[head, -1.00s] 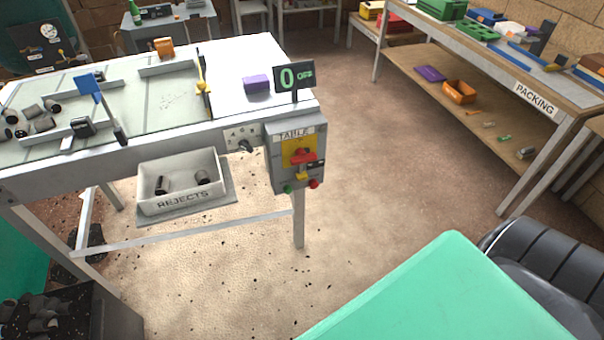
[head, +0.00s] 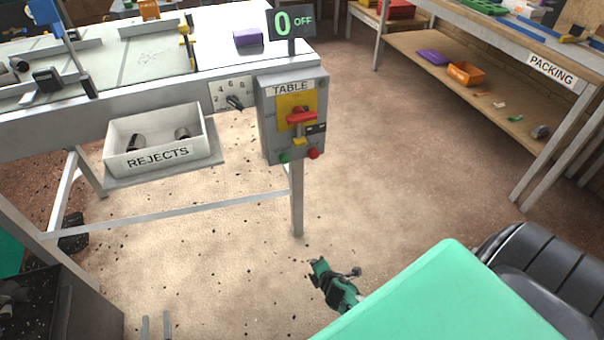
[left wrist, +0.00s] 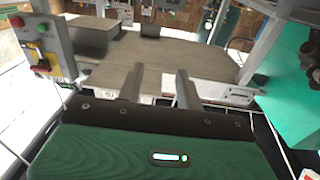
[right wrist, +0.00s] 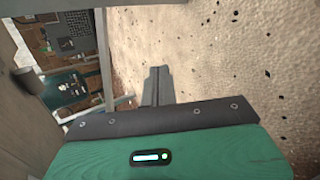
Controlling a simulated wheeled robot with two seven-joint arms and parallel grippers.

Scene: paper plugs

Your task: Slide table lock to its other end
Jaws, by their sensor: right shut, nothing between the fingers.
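The grey TABLE control box (head: 291,120) hangs at the table's front right corner. It carries a yellow plate with a red handle (head: 301,118) and a small yellow tab (head: 300,141), apparently the lock, below it. The tab sits left of and below a dark label. The box also shows at the upper left of the left wrist view (left wrist: 38,45). My left gripper (head: 158,324) is open and empty at the bottom of the head view, below and left of the box. My right gripper (head: 319,266) is shut and empty, low beneath the box; its closed fingers show in the right wrist view (right wrist: 157,85).
A green button (head: 284,157) and red button (head: 314,154) sit at the box's bottom. A dial (head: 234,97) and REJECTS bin (head: 157,145) are to its left. A display reading 0 OFF (head: 291,22) stands above. Floor right of the table leg is clear.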

